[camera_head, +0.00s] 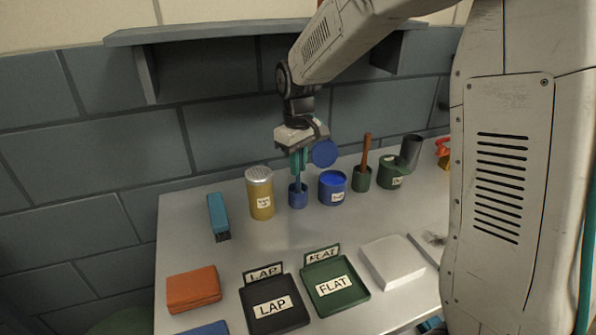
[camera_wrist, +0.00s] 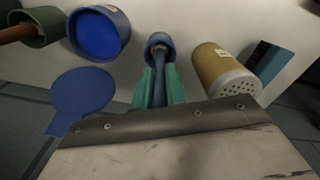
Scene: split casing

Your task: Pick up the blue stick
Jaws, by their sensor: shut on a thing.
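The blue stick (camera_wrist: 159,75) stands in a small blue cup, and my gripper (camera_wrist: 159,88) is shut on its upper part with teal fingers on both sides. In the head view my gripper (camera_head: 299,162) is above the small blue cup (camera_head: 297,197), and the stick (camera_head: 298,181) shows between the fingertips and the rim. The cup also shows in the wrist view (camera_wrist: 158,40). The lower end of the stick is hidden inside the cup.
A yellow shaker (camera_head: 260,193) stands left of the cup. A larger blue pot (camera_head: 332,187) stands right, with a blue disc (camera_head: 325,153) above it. Further right is a green cup (camera_head: 361,179) with a brown stick. LAP (camera_head: 274,305) and FLAT (camera_head: 334,284) trays lie in front.

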